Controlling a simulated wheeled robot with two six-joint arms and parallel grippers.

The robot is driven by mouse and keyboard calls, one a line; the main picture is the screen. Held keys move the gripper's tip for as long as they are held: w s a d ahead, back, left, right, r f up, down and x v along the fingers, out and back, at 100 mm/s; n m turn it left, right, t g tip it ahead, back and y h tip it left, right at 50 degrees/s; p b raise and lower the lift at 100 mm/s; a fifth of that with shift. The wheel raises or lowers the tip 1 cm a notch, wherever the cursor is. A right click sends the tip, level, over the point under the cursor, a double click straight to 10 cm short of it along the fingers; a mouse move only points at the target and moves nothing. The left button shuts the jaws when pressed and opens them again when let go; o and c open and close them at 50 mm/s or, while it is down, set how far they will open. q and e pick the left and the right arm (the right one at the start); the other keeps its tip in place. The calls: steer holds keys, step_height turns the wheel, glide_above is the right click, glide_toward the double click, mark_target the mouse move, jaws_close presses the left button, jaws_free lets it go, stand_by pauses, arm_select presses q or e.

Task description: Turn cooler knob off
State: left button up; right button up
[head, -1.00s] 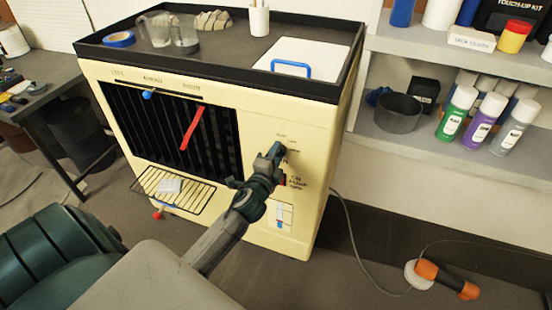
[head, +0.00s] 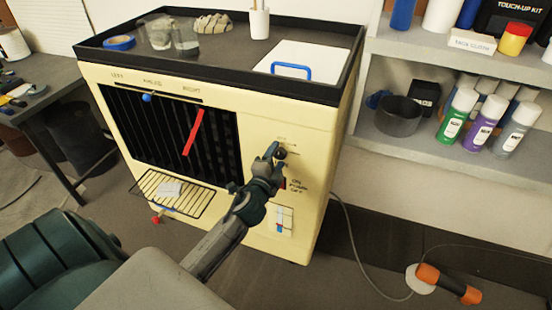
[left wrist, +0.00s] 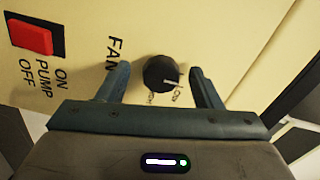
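The cream cooler (head: 270,125) stands on the floor. Its black round fan knob (head: 281,153) is on the right of the front panel. In the left wrist view the knob (left wrist: 160,73) sits between my open fingers, with a visible gap to each finger. Its white pointer mark points to the right there, near small lettering too small to read surely. The word FAN is left of it. My left gripper (head: 274,155) is at the panel, partly hiding the knob's surroundings. My right gripper is not in view.
A red pump switch (left wrist: 32,37) lies beyond the left finger in the wrist view. A wire rack (head: 172,192) juts from the cooler front. A black-rimmed tray top carries a glass jug and tape (head: 119,42). Shelves with spray cans (head: 483,118) stand to the right.

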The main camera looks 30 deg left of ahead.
arm_select(q)
steer(key=shift+s, duration=0.1)
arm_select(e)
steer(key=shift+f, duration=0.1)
arm_select(q)
steer(key=shift+s+d, duration=0.15)
steer(key=shift+s, duration=0.2)
steer(key=b+v, duration=0.2)
steer(key=v, duration=0.8)
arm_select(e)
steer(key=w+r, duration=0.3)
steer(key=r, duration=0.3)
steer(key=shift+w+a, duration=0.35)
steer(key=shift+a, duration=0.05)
